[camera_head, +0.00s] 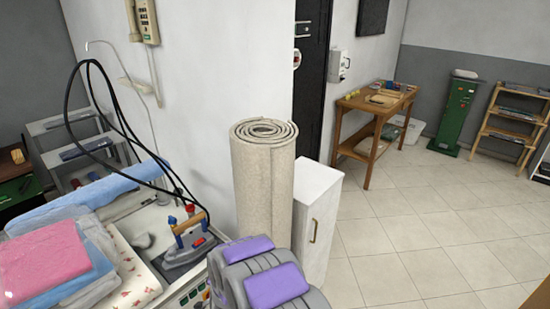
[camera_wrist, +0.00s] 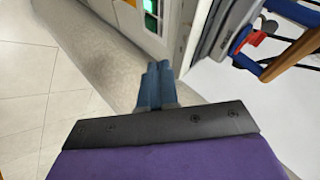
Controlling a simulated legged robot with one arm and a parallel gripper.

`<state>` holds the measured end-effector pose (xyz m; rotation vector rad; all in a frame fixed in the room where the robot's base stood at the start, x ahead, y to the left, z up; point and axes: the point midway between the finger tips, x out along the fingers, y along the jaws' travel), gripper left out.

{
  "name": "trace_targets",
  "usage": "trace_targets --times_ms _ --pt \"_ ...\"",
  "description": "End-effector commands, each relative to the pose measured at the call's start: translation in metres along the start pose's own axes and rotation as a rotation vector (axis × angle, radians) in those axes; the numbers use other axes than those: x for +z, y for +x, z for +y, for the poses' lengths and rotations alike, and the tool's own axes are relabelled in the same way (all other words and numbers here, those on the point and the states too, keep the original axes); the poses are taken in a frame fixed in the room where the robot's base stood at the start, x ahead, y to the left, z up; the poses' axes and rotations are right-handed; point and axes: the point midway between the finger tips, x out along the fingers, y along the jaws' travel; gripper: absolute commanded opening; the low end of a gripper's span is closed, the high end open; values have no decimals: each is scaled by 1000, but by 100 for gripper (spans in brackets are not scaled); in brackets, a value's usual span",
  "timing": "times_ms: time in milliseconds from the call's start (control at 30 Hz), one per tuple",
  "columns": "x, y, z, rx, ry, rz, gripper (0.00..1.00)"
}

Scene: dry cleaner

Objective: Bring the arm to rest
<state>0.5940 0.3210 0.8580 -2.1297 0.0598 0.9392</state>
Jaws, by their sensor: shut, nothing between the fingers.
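My gripper (camera_wrist: 158,72) shows in the wrist view with its two blue-grey fingers together and nothing between them. The dark plate and purple cover behind the fingers are mine. In the head view, purple and grey parts of my arm show at the bottom middle, in front of the rolled carpet and beside the ironing station; the fingers cannot be made out there. In the wrist view, the fingers appear in front of the beige carpet roll (camera_wrist: 85,50), but I cannot tell whether they touch it.
The carpet roll (camera_head: 262,180) stands upright beside a white cabinet (camera_head: 318,215). An iron (camera_head: 188,243) with a wooden handle rests on the station at left, near folded bagged clothes (camera_head: 45,262). A wooden table (camera_head: 372,108) stands farther back. Tiled floor (camera_head: 425,220) at right is clear.

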Motion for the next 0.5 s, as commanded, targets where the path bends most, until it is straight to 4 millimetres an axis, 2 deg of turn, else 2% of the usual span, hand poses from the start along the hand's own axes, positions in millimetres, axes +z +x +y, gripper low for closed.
trace_targets --times_ms 33,200,367,500 --pt "-11 -12 -7 12 -12 -20 0" --pt "-36 -56 -14 75 -82 -114 0" --pt "-57 -104 -11 134 -156 -202 0" --pt "-75 -150 -4 181 -224 -274 0"
